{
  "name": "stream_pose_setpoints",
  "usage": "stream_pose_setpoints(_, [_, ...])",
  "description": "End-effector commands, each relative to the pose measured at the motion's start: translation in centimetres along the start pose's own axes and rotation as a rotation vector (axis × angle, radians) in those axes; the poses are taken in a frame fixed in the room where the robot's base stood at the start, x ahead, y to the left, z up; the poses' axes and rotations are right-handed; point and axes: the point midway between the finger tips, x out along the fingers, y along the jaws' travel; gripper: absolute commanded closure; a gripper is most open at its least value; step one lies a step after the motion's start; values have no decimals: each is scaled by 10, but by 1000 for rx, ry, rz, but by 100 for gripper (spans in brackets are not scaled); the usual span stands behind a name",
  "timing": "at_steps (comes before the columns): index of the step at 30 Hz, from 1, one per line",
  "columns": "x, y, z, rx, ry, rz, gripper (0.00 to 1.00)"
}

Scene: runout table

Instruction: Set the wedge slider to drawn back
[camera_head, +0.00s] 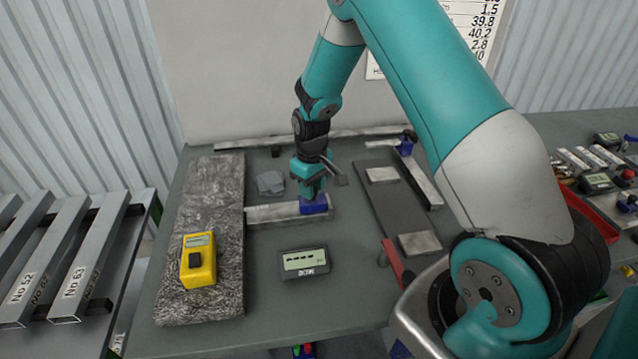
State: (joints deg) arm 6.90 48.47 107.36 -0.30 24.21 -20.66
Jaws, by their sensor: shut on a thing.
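A blue block (315,208), which looks like the wedge slider, sits at the right end of a short grey metal bar (268,213) on the table. My gripper (312,191) points down onto this block from above and is shut on it. The fingers hide the block's upper part. I cannot make out a wedge shape or a position mark on it.
A rough grey slab (213,180) bearing a yellow meter (198,262) lies to the left. A dark display (304,262) lies in front. A dark plate (392,206) with pale blocks and a red-handled tool (397,262) are to the right. Another blue piece (405,147) stands behind.

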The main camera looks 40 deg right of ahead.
Motion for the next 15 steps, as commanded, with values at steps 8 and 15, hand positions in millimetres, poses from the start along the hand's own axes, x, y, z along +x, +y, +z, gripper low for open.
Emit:
stream_pose_setpoints(8, [0, 5, 2, 7, -2, 9, 65])
stream_pose_setpoints(15, [0, 3, 1, 4, -2, 7, 43])
